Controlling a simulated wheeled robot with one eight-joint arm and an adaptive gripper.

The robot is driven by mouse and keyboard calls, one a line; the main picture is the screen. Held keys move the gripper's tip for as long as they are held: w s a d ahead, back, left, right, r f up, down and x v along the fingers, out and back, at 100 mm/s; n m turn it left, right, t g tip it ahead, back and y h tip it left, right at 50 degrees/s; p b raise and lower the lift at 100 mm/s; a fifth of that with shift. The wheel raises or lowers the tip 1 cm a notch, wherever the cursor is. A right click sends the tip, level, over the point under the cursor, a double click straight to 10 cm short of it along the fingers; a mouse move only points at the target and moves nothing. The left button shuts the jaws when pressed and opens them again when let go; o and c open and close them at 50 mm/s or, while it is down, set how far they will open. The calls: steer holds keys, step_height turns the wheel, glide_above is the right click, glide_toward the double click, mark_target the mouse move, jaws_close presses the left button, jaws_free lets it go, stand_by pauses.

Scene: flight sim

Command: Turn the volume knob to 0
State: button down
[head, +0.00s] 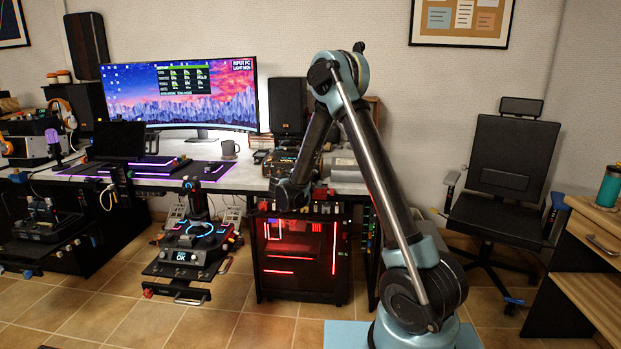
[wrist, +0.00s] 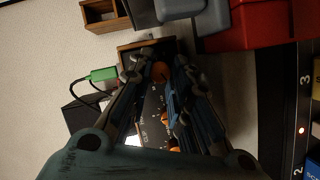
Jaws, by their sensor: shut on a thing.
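In the wrist view, a dark panel with white markings (wrist: 153,105) carries several orange knobs. My gripper (wrist: 159,70) reaches over this panel, with its two fingers on either side of the farthest orange knob (wrist: 160,72) and closed on it. Other orange knobs, such as one lower down (wrist: 167,118), are partly covered by the right finger. The labels are too small and dark to read, so I cannot tell which knob is volume or its setting. In the head view, my arm bends down to the desk by a small device (head: 282,161); my fingertips are hidden there.
A green connector (wrist: 103,74) with a black cable lies left of the fingers. Grey and red bins (wrist: 250,25) stand close at the upper right of the wrist view. In the head view, the monitor (head: 180,92), mug (head: 229,149) and speaker (head: 288,105) stand on the desk.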

steer(key=shift+a+f+n, duration=0.1)
steer(key=shift+a+n, duration=0.05)
steer(key=shift+n, duration=0.15)
steer(key=c, duration=1.4)
jaws_free()
steer(key=shift+c, duration=0.2)
steer(key=v, duration=0.8)
steer(key=shift+f, duration=0.1)
